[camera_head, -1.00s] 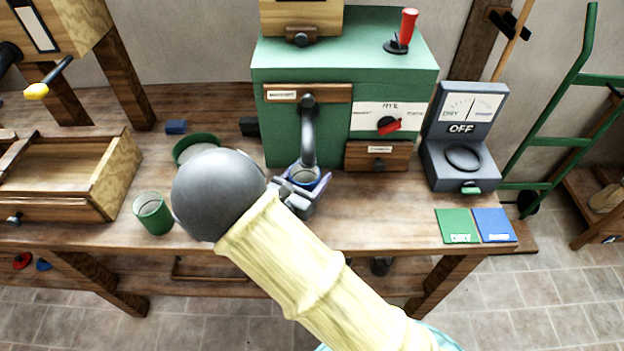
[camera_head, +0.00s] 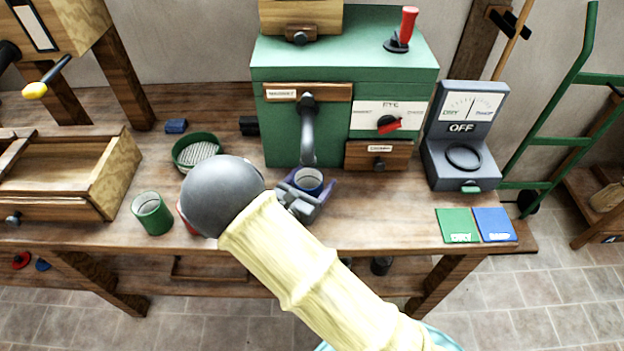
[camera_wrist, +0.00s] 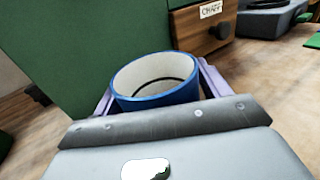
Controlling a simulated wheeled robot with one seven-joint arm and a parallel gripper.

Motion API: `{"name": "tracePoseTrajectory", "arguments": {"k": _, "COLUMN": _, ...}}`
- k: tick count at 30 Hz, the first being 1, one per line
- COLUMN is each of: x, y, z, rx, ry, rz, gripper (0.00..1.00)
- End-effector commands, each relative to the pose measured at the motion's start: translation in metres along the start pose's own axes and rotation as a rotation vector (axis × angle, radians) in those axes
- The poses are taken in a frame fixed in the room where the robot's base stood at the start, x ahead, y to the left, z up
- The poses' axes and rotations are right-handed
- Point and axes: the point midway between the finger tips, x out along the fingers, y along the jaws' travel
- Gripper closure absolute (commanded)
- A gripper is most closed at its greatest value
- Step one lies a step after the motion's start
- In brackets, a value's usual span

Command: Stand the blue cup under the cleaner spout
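The blue cup (camera_head: 309,182) has a blue outside and a pale, empty-looking inside. It is upright at the front of the green cleaner (camera_head: 283,132), just in front of the grey spout's (camera_head: 308,140) lower end. My gripper (camera_head: 308,190) has its purple fingers on both sides of the cup and looks shut on it. In the wrist view the cup (camera_wrist: 157,82) sits between the two fingers, its mouth facing up. The cup's base is hidden, so I cannot tell whether it touches the bench.
A green cup (camera_head: 152,214) and a round green sieve (camera_head: 197,152) stand to the left. A red thing (camera_head: 187,219) is mostly hidden behind my arm. The chaff drawer (camera_head: 377,156) is right of the spout. A grey meter (camera_head: 460,150) and green and blue pads (camera_head: 458,226) are farther right.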

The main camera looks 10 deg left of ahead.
Motion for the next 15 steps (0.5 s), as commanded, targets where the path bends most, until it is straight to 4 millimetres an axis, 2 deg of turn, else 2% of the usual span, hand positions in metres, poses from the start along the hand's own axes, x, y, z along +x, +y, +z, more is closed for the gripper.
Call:
{"name": "tracePoseTrajectory", "arguments": {"k": 12, "x": 0.0, "y": 0.0, "z": 0.005, "rx": 0.001, "ry": 0.0, "rz": 0.0, "gripper": 0.16}}
{"name": "tracePoseTrajectory", "arguments": {"k": 15, "x": -0.01, "y": 0.001, "z": 0.003, "rx": 0.0, "ry": 0.001, "rz": 0.003, "gripper": 0.16}}
